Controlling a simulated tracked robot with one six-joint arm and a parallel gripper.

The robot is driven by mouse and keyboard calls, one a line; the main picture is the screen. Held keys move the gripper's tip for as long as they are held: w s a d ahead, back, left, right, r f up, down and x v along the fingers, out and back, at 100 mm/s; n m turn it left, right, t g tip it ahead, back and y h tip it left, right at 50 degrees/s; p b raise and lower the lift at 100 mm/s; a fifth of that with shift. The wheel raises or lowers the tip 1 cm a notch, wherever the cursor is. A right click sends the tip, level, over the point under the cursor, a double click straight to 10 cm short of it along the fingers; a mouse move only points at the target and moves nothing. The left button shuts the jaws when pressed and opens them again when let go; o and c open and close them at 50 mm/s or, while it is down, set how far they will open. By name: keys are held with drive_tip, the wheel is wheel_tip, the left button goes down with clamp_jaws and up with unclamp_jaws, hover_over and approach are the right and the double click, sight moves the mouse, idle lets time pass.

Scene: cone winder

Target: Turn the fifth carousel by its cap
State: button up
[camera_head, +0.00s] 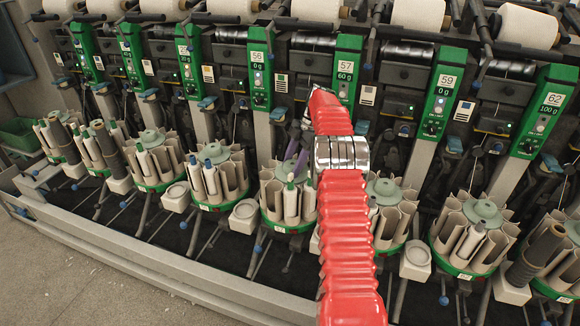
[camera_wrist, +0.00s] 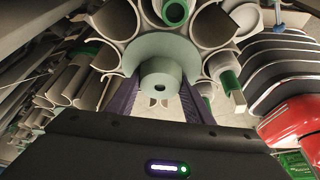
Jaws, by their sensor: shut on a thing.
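The fifth carousel from the left (camera_head: 290,203) is a ring of grey-beige open tubes on a green base with several pale cops standing in it. My red arm comes up from the bottom of the head view and partly hides its right side. My gripper (camera_head: 297,163) is over its top, with purple fingers. In the wrist view, the grey-green round cap (camera_wrist: 161,76), with a dark centre hole, sits between the two purple fingers of my gripper (camera_wrist: 160,92), which are shut on it. A wider grey-green disc and the tubes surround the cap.
Similar carousels stand close by, with one on the left (camera_head: 215,176) and one on the right (camera_head: 388,212). White boxes (camera_head: 244,216) sit between them. Green display posts (camera_head: 260,70) and yarn cones (camera_head: 418,15) rise behind. A grey ledge (camera_head: 150,262) runs along the front.

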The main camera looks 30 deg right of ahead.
drive_tip(key=shift+s+f, duration=0.1)
idle(0.4)
drive_tip(key=o, duration=1.5)
drive_tip(key=shift+v, duration=3.6)
drive_tip(key=shift+d, duration=0.1)
